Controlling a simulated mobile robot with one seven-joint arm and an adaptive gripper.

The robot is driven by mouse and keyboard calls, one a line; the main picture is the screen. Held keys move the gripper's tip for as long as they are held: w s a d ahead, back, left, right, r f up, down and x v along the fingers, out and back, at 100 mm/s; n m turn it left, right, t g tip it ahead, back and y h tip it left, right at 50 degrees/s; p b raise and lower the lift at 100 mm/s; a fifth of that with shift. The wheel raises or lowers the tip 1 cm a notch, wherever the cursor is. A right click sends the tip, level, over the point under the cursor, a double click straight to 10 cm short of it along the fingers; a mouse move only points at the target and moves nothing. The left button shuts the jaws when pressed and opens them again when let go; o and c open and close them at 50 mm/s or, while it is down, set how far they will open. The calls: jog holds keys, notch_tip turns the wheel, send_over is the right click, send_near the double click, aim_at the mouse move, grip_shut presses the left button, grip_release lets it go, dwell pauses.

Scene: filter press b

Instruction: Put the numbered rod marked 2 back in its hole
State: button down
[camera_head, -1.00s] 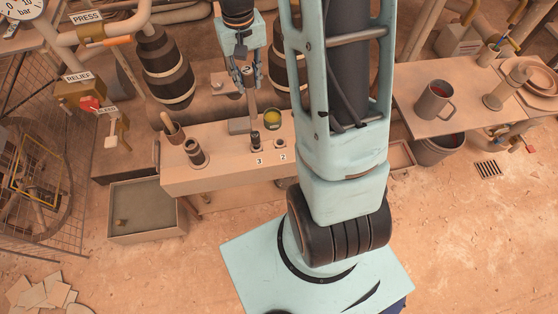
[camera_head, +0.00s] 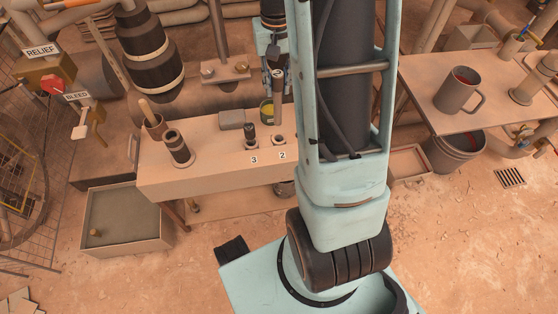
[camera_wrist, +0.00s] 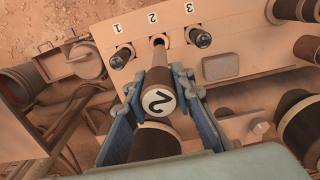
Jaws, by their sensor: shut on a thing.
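My gripper (camera_head: 275,72) is shut on the rod marked 2 (camera_head: 279,88), which hangs about upright above the block. In the wrist view my gripper (camera_wrist: 160,88) has a blue finger on each side of the rod (camera_wrist: 160,101), its pale round end marked 2 facing the camera. The far end of the rod points at the open hole labelled 2 (camera_wrist: 158,41) and appears close to it; the exact gap cannot be told. In the head view that hole (camera_head: 277,139) lies in front of and below the rod.
A dark rod (camera_head: 250,135) stands at label 3, and another (camera_wrist: 122,57) at label 1 shows in the wrist view. A dark cylinder (camera_head: 176,148) stands left on the bench.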

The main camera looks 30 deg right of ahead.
aim_at(278, 100)
jog(key=shift+d+f, duration=0.15)
jog(key=shift+f, duration=0.55)
notch_tip(278, 100, down, 17)
jog(key=b, duration=0.5)
jog(key=shift+b, duration=0.35)
jog(key=shift+f, duration=0.1)
jog(key=shift+f, duration=0.15)
jog(key=c, duration=1.7)
grip_release()
jog(key=shift+o, duration=0.2)
notch_tip(278, 100, up, 12)
jog(key=p, duration=0.3)
jog(key=shift+r+p, duration=0.25)
jog(key=shift+p, duration=0.15)
jog(key=shift+w, duration=0.1)
